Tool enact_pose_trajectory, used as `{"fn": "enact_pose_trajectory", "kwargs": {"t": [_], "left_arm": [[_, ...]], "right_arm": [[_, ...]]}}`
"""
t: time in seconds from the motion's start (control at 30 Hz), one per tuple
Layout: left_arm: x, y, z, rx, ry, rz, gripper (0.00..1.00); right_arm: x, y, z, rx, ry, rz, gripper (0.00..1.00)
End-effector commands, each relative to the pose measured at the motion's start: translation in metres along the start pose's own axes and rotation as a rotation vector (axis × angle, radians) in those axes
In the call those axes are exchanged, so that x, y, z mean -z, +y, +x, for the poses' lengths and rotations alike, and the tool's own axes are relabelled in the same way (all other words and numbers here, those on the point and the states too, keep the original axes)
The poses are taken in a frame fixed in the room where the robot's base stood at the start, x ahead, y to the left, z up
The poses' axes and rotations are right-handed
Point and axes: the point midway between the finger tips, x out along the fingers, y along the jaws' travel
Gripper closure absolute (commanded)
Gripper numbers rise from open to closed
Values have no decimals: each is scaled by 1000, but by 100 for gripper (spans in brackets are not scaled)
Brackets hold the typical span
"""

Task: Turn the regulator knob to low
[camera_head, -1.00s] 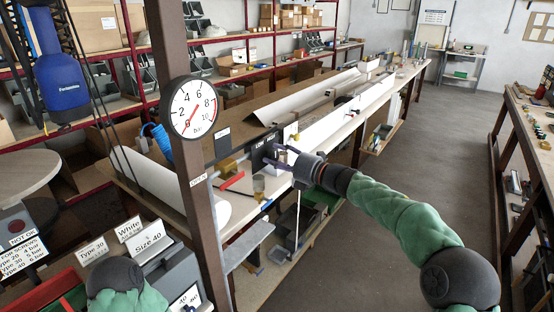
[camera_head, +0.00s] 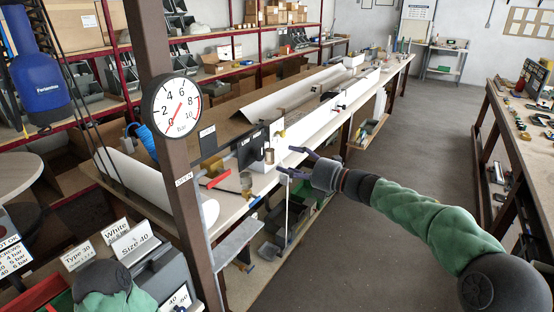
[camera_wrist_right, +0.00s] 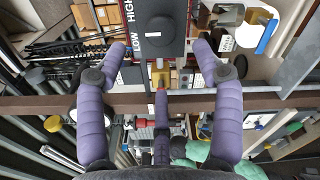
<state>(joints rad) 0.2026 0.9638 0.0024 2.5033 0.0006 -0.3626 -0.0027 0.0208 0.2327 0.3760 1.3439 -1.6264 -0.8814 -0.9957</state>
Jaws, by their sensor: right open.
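My right gripper (camera_head: 286,162) is open and empty, just right of the knob with a small gap. In the wrist view its purple fingers (camera_wrist_right: 160,62) are spread, the upper two on either side of and below the knob. My left gripper is out of view; only a green arm part shows at the lower left.
A brown post (camera_head: 180,190) carries a round pressure gauge (camera_head: 172,105) with a red needle, left of the panel. A red-handled lever (camera_head: 215,180) sits between post and panel. The long bench (camera_head: 330,125) runs behind. The floor at right is clear.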

Motion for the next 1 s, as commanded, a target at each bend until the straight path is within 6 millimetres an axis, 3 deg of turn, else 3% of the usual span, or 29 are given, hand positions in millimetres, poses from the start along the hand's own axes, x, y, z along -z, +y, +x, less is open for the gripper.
{"fn": "enact_pose_trajectory", "kwargs": {"t": [0.23,0.67,0.77,0.87,1.0], "left_arm": [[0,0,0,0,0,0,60],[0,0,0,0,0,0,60],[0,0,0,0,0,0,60],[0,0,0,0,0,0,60],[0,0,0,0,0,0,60]], "right_arm": [[0,0,-24,0,0,0,33],[2,-6,-24,3,-4,28,33],[12,-32,-19,20,-29,163,33],[31,-78,-12,54,-84,415,33],[73,-158,-12,137,-198,842,33]]}}
